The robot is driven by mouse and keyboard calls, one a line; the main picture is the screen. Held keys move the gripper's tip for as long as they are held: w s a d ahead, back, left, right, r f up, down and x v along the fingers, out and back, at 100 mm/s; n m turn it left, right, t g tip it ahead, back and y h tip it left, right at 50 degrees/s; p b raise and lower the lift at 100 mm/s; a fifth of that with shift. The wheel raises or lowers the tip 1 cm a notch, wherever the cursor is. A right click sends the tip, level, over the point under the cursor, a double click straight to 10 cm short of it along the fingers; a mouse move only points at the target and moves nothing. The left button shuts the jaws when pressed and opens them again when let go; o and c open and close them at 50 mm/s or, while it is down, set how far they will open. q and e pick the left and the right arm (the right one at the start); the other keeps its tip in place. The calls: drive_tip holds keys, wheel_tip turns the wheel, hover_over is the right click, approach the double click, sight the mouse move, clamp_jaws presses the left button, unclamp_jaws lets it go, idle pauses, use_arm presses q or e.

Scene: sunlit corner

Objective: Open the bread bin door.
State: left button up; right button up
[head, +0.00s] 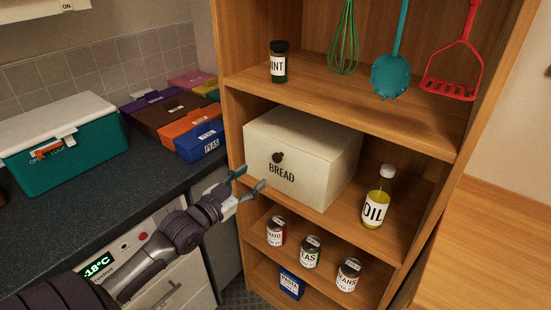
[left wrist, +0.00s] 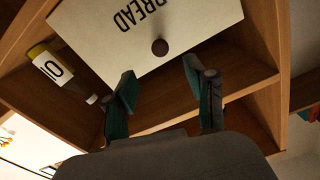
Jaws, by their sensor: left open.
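The cream bread bin (head: 300,158), lettered BREAD, sits on the middle shelf of a wooden cabinet. Its front door is shut and has a dark round knob (head: 277,157). My left gripper (head: 251,181) is open and empty in front of the bin, a little below and left of the knob. In the left wrist view the bin front (left wrist: 192,20) appears upside down, with the knob (left wrist: 159,47) beyond the two spread fingertips (left wrist: 158,78) and apart from them. My right gripper is not in view.
An oil bottle (head: 377,197) stands right of the bin on the same shelf (head: 345,225). Several cans and a blue box (head: 291,283) are below. A mint jar (head: 279,62) stands above. A counter (head: 130,180) with a teal box (head: 65,143) is at left.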

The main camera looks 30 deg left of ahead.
sight(275, 160)
use_arm(q)
drive_tip(key=w, duration=0.7)
drive_tip(key=w+d+p, duration=0.1)
drive_tip(key=w, duration=0.3)
clamp_jaws()
drive_tip(key=shift+f, duration=0.1)
